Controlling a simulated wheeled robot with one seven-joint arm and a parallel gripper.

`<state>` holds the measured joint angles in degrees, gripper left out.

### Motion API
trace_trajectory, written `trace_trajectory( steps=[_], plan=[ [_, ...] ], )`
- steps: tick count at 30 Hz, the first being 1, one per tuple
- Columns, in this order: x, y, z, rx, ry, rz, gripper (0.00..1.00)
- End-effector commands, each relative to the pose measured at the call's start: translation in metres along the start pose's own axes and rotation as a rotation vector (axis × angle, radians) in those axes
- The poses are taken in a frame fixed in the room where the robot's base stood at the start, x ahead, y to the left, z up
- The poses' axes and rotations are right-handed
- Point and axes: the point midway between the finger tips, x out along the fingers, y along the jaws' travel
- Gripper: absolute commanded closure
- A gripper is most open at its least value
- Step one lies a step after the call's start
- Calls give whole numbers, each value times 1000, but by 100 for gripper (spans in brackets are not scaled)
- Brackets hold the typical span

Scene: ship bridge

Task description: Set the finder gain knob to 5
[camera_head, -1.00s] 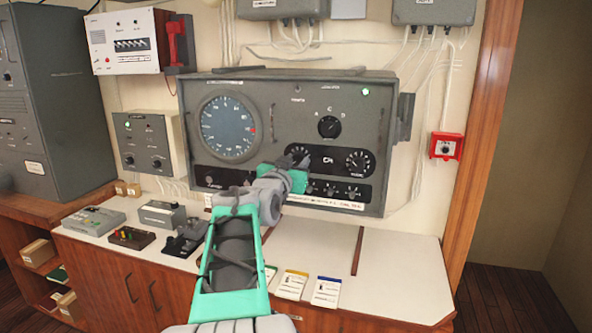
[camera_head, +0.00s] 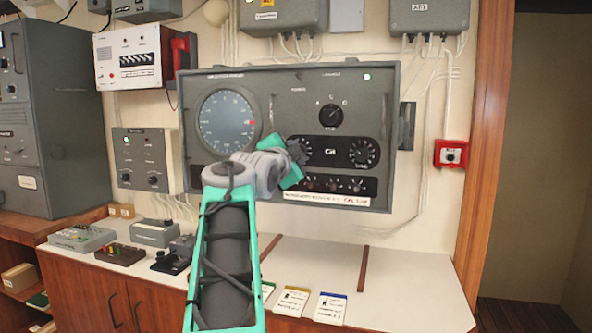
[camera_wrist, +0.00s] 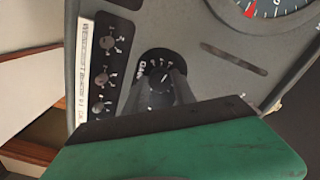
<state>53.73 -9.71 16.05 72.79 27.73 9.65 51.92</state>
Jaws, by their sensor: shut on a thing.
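The grey receiver console (camera_head: 290,85) on the wall has a black oval plate (camera_head: 330,165) with a knob at each end. The left knob (camera_head: 300,150) has a numbered scale and is partly covered by my gripper (camera_head: 290,165) in the head view. In the wrist view the dark round knob (camera_wrist: 159,92) sits between my gripper's two grey fingers (camera_wrist: 160,95), which are shut on it. White numbers curve around it, and a small white label lies beside it. I cannot read the label or the pointer's number surely. The green gripper body hides the lower part of the wrist view.
A large round dial (camera_head: 228,122) is left of the plate. A selector knob (camera_head: 331,116) is above it, and small knobs (camera_head: 333,184) run below it. The white counter (camera_head: 400,285) holds small boxes and cards. A red wall box (camera_head: 450,153) is at right.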

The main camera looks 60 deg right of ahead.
Motion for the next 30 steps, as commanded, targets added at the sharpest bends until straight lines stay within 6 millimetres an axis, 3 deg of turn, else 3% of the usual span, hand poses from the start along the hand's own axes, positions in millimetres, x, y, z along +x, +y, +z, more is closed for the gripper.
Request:
trace_trajectory(
  steps=[30],
  plan=[
    [0, 0, 1, 962, -1, -2, 100]
  ],
)
